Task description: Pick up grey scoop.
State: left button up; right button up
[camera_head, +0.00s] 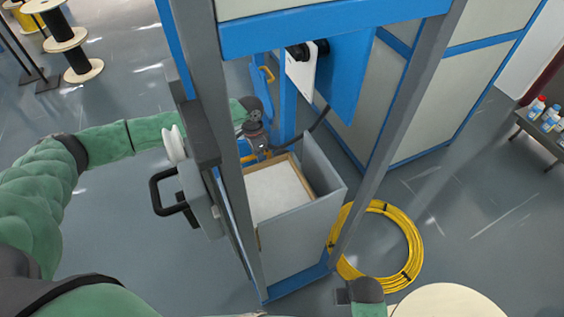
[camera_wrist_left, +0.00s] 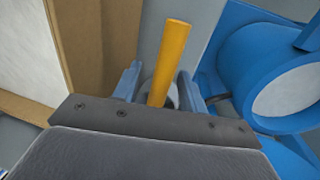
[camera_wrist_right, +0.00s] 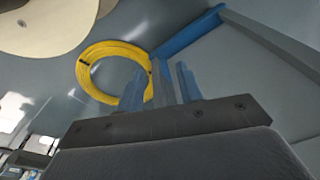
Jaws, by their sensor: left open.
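My left gripper (camera_wrist_left: 158,88) is open, with its two blue fingers on either side of an orange-yellow handle (camera_wrist_left: 170,58) in the left wrist view. The handle seems to belong to the grey scoop; a small round grey part shows at its lower end, and the rest is hidden. I cannot tell whether the fingers touch it. In the head view my left gripper (camera_head: 256,146) is at the back of the grey box, partly behind the frame. My right gripper (camera_wrist_right: 160,88) is apart from the scoop, its fingers spread with a grey strip visible between them.
An open grey box (camera_head: 311,210) with pale contents stands inside a grey and blue frame (camera_head: 230,150). A blue cylinder (camera_wrist_left: 270,80) is close to the left gripper's right side. A yellow cable coil (camera_head: 411,252) lies on the floor to the right of the frame.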

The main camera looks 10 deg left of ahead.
pick_arm(q)
jog(key=shift+s+f, duration=0.1)
jog(key=shift+f, duration=0.45)
grip_shut()
jog(key=shift+r, duration=0.1)
